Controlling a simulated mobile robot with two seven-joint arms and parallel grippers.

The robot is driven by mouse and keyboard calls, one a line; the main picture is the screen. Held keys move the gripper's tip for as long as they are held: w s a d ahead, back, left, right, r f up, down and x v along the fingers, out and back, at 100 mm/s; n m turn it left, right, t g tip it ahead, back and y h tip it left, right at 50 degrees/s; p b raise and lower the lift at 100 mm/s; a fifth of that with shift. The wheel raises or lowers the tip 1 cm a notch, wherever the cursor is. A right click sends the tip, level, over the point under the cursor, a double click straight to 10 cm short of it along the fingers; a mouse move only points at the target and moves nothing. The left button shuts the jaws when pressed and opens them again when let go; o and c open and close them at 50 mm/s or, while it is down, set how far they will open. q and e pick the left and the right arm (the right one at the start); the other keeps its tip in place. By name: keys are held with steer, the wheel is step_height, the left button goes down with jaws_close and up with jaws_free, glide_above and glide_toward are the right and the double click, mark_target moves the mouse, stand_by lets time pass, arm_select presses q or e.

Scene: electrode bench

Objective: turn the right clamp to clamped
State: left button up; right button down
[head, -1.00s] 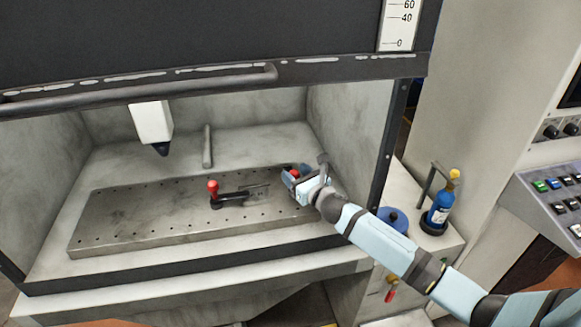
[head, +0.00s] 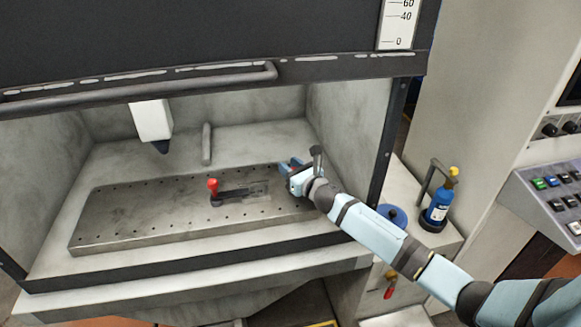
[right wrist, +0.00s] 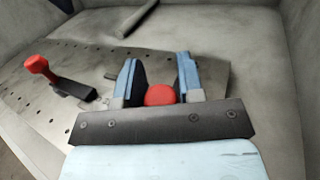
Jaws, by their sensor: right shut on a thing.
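My right gripper (head: 287,166) reaches into the enclosure over the right end of the perforated plate (head: 130,209). In the right wrist view the gripper (right wrist: 158,75) is shut on the red knob (right wrist: 160,94) of the right clamp, one finger on each side. The rest of that clamp is hidden behind my gripper. The other clamp stands left of it on the plate, with a red knob (head: 213,185) on a black arm (head: 236,194); its knob also shows in the right wrist view (right wrist: 37,64). My left gripper is not in view.
A white nozzle with a dark tip (head: 151,122) hangs at the back left. A grey bar (head: 207,145) stands behind the plate. The raised sash with its handle (head: 140,93) is above. The plate's left half is clear.

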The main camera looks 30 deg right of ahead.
steer(key=shift+r+n+y, duration=0.1)
steer(key=shift+n+y, duration=0.4)
steer(key=shift+y, duration=0.1)
steer(key=shift+a+n+g+y+b, duration=0.1)
steer(key=shift+n+g+y+b, duration=0.25)
steer(key=shift+n+g+y, duration=0.45)
steer(key=shift+y, duration=0.5)
steer(key=shift+a, duration=0.1)
steer(key=c, duration=0.9)
jaws_free()
steer(key=shift+o, duration=0.2)
steer(key=shift+s, duration=0.1)
steer(key=b+v, duration=0.3)
steer(key=v, duration=1)
steer(key=shift+s+f, duration=0.3)
steer(key=shift+s, duration=0.1)
